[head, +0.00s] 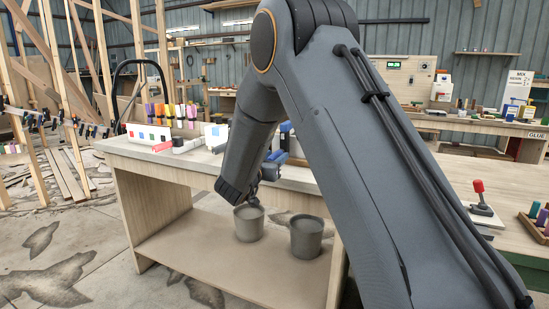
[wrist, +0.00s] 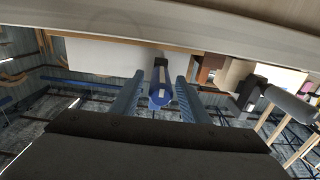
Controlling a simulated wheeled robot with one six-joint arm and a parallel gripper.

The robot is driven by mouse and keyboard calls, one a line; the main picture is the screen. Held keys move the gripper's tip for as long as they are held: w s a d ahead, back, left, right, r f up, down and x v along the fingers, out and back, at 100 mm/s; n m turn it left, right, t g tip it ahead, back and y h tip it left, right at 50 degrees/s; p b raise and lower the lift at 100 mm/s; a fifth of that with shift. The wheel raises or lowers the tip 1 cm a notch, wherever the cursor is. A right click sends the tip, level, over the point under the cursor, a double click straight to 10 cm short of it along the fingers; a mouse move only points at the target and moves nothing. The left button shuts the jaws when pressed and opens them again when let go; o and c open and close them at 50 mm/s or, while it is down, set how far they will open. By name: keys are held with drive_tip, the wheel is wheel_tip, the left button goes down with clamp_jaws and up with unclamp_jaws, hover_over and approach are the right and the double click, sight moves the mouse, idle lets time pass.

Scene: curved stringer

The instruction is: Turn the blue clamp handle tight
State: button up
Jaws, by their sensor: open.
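The blue clamp handle (wrist: 160,97) shows in the middle of the wrist view. It has a rounded end facing the camera, a pale mark on it and a dark part behind it. My gripper (wrist: 160,80) is open, with one blue-grey finger on each side of the handle. Narrow gaps show between the handle and both fingers, so it is not gripped. In the head view my gripper (head: 274,162) is small at the bench's front edge, partly hidden by my arm. I cannot make out the clamp handle clearly there.
The workbench (head: 165,160) has a lower shelf with two grey buckets, one left (head: 249,224) and one right (head: 306,236), below my gripper. Coloured clamps (head: 174,112) stand on the bench at left. A red-knobbed lever (head: 480,196) stands on a surface at right. A pale bench edge (wrist: 220,30) crosses the wrist view.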

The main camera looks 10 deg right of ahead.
clamp_jaws()
